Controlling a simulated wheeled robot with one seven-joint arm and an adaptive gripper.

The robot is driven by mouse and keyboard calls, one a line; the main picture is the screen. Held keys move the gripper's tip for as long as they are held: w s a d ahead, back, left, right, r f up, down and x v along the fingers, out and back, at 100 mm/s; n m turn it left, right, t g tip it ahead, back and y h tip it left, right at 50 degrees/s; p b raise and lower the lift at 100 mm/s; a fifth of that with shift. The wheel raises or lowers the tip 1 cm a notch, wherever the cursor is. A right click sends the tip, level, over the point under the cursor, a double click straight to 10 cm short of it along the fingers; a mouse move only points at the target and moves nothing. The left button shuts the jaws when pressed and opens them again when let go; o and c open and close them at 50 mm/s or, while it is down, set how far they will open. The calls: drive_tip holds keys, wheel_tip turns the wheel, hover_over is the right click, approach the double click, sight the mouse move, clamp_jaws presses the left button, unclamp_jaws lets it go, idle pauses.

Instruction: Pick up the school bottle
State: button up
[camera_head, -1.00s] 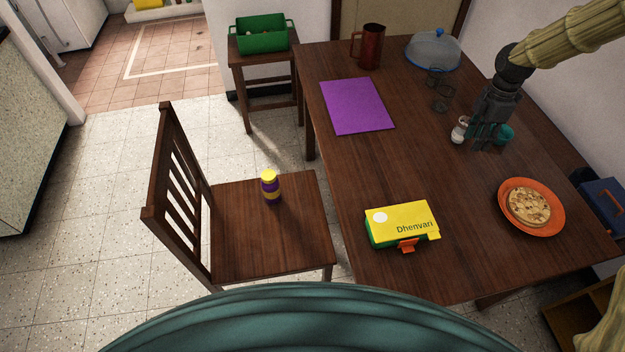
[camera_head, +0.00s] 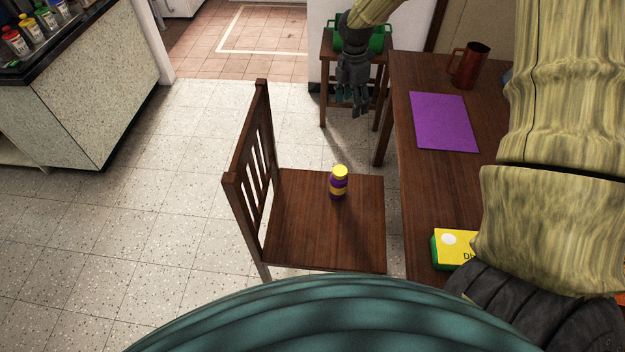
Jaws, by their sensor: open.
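A small purple bottle with a yellow lid and a yellow band (camera_head: 338,184) stands upright on the seat of the wooden chair (camera_head: 300,235). It looks like the school bottle. My gripper (camera_head: 357,112) is open and empty. It hangs fingers down beyond the chair, in front of the small wooden stool in the picture, well apart from the bottle. My arm crosses the right side of the view and hides much of the table.
The dining table (camera_head: 400,190) stands right of the chair, with a purple mat (camera_head: 443,122), a red jug (camera_head: 468,66) and a partly hidden yellow-green lunch box (camera_head: 450,262). A green crate (camera_head: 376,38) is on the stool (camera_head: 327,78). A counter (camera_head: 110,110) stands left; floor between is clear.

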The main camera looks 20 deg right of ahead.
drive_tip(key=shift+o, duration=0.8)
wheel_tip(320, 180, down, 16)
drive_tip(key=d+n+t+h+b, duration=0.1)
drive_tip(key=n+b, duration=0.6)
drive_tip(key=b, duration=0.7)
drive_tip(key=shift+w+t+h, duration=0.45)
drive_tip(key=shift+t+h, duration=0.15)
drive_tip(key=shift+t, duration=0.6)
drive_tip(key=n+t+y+b, duration=0.1)
drive_tip(key=n+t+b, duration=0.1)
drive_tip(key=n+b, duration=0.75)
hover_over(341, 172)
drive_tip(key=b, duration=0.3)
drive_tip(key=f+m, duration=0.1)
drive_tip(key=f, duration=0.5)
drive_tip(key=f+m, duration=0.1)
drive_tip(key=f, duration=0.2)
drive_tip(key=shift+s+d+f+m, duration=0.15)
drive_tip(key=shift+s+f+m, duration=0.2)
drive_tip(key=shift+s, duration=0.05)
drive_tip(key=shift+s+a+f+n+y+b, duration=0.4)
drive_tip(key=shift+s+f+n+b, duration=0.2)
drive_tip(key=shift+n+b, duration=0.15)
drive_tip(key=b+x, duration=0.3)
drive_tip(key=x, duration=0.7)
drive_tip(key=shift+d+f, duration=0.15)
drive_tip(key=shift+f, duration=0.15)
drive_tip(key=c, duration=1.1)
